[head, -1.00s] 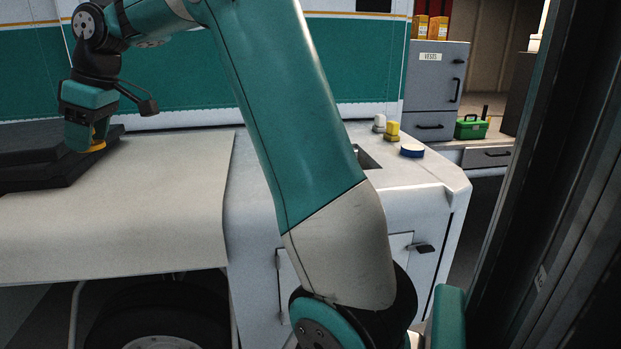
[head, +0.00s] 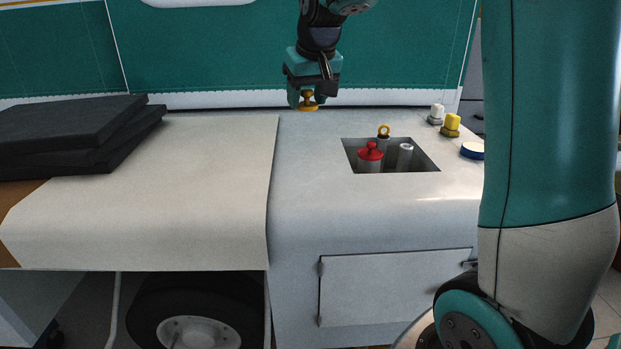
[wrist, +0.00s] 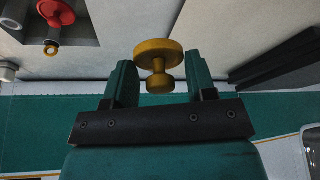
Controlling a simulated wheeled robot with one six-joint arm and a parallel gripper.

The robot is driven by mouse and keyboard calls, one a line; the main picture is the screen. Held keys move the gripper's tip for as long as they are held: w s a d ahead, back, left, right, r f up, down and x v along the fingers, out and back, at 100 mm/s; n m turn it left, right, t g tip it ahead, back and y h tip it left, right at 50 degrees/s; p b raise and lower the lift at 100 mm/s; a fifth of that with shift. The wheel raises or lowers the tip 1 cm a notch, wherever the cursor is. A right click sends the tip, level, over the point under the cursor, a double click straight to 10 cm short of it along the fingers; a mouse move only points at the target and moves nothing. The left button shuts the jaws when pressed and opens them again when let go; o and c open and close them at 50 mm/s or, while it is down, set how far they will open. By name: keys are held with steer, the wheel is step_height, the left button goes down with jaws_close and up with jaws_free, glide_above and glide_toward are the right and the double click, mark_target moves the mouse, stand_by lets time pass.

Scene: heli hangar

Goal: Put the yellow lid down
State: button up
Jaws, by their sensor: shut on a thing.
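The yellow lid (head: 308,107) is a round disc with a knob on top. It also shows in the wrist view (wrist: 158,50), with the knob between my fingers. My gripper (head: 308,97) is shut on the lid's knob. It hangs over the back of the white counter top (head: 312,150), left of the well; I cannot tell whether the lid touches the surface.
Black pads (head: 75,135) lie on the left over a pale cover (head: 190,190). A white-capped fitting (head: 436,113), a yellow-capped fitting (head: 452,124) and a blue-rimmed disc (head: 472,150) stand at the back right. The surface between cover and well is clear. A green wall is behind.

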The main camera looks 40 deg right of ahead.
mark_target(305, 185)
step_height(305, 185, down, 18)
steer(key=p, duration=0.3)
steer(key=shift+f+p, duration=0.1)
steer(key=shift+p, duration=0.25)
steer(key=shift+f, duration=0.35)
